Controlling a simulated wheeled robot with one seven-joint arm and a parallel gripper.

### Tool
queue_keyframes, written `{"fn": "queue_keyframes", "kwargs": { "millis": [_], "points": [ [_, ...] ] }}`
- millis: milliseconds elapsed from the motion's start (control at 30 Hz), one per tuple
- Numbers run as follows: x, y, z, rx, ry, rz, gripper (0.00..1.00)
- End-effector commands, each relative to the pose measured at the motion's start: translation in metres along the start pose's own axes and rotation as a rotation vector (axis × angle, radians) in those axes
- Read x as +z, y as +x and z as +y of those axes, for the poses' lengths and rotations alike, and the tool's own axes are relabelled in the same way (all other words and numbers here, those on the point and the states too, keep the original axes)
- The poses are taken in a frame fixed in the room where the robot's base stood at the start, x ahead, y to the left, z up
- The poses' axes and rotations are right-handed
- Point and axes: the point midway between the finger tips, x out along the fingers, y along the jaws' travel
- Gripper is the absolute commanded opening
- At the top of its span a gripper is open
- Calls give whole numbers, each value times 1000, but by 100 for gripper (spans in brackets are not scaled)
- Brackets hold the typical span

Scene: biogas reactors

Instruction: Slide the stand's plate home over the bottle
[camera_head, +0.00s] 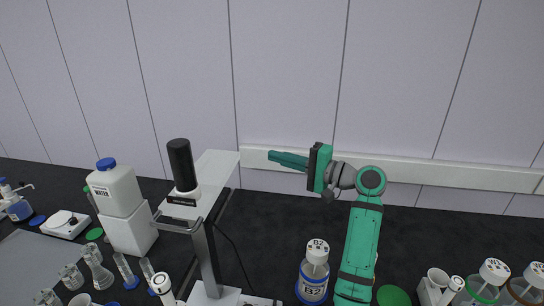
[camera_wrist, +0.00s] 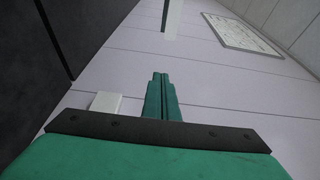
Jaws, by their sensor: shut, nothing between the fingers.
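The stand (camera_head: 207,262) rises left of centre in the head view, with a grey upright and a black cylinder (camera_head: 182,165) on its top arm. A pale flat piece (camera_head: 216,170) extends behind the cylinder; I cannot tell whether this is the plate. The bottle labelled B2 (camera_head: 314,278), white-capped with a blue base, stands upright to the right of the stand, apart from it. My gripper (camera_head: 270,155) is raised near the back wall, above and left of the bottle, pointing left. Its green fingers are together and empty, as the wrist view (camera_wrist: 160,78) also shows.
A white water container (camera_head: 115,190) with a blue cap stands left of the stand. Several glass flasks and tubes fill the lower left. More capped bottles (camera_head: 491,278) stand at the lower right. A pale ledge (camera_head: 440,170) runs along the wall behind my gripper.

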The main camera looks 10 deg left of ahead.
Motion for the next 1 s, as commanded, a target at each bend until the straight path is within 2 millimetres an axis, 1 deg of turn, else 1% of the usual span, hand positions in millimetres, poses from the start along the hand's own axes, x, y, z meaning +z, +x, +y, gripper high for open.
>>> {"fn": "queue_keyframes", "kwargs": {
  "millis": [33, 200, 500, 533, 700, 900, 1000],
  "points": [
    [1, 9, 0, 0, 0, -2, 0],
    [1, 40, 0, 1, 1, -3, 0],
    [1, 87, 0, 0, 0, -2, 0],
    [5, 82, 0, 0, -1, 1, 0],
    [21, 74, 1, 0, -1, 2, 0],
    [37, 74, 0, 0, 0, -5, 0],
    [41, 75, 0, 0, 1, -7, 0]
  ]
}}
